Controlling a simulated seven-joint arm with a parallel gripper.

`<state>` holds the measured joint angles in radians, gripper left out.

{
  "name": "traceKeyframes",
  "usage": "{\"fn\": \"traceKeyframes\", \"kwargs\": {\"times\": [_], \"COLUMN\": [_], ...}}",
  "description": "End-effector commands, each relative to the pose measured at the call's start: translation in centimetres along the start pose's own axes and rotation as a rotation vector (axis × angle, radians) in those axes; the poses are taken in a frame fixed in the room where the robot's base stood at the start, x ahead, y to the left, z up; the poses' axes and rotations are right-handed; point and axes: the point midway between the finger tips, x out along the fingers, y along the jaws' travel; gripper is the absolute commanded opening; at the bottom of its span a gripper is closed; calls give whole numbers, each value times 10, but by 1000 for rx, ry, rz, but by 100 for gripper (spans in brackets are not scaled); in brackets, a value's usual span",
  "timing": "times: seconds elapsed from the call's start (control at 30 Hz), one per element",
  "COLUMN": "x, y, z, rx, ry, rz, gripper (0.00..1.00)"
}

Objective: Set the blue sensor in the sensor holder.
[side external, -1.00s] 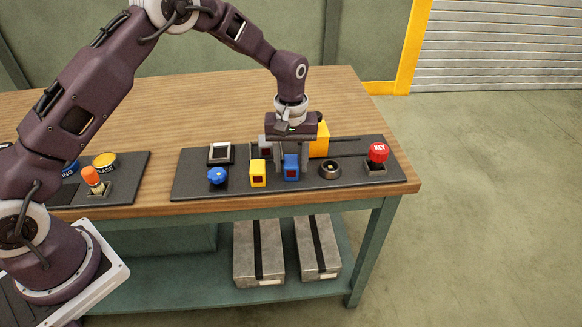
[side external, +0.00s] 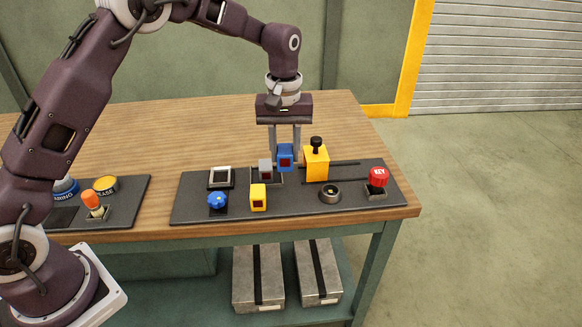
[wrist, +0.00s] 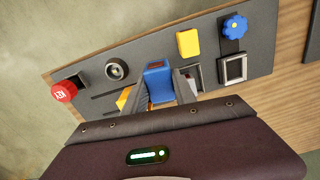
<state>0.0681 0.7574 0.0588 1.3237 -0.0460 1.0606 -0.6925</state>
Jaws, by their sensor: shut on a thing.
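The blue sensor (side external: 286,154), a small block with a dark red face, is held between the fingertips of my gripper (side external: 285,152). It is raised clear of the dark board. In the wrist view the blue sensor (wrist: 158,80) sits between the two fingers. A grey block (side external: 265,169) with a similar dark face stands just left of it, at a thin-edged frame (side external: 268,184) that looks like the sensor holder. The inside of this frame is partly hidden. A yellow sensor (side external: 258,198) stands on the board in front of it.
A yellow block with a black knob (side external: 316,163) stands close right of the blue sensor, beside dark slots. A black ring (side external: 330,194), red KEY button (side external: 378,177), blue knob (side external: 217,201) and white-framed square (side external: 221,176) are on the same board (side external: 290,211). The table behind is clear.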

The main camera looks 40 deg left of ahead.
Motion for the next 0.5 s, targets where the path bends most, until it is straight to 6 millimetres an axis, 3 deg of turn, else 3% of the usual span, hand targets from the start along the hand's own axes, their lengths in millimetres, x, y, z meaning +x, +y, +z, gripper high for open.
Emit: {"fn": "traceKeyframes", "kwargs": {"times": [0.3, 0.4, 0.5], "x": [4, 5, 7], "y": [-122, -153, -168], "z": [-52, -58, -59], "rx": [-76, -91, -96], "ry": [-2, -1, -1], "rz": [-1, 0, 0], "gripper": [0, 0, 0]}}
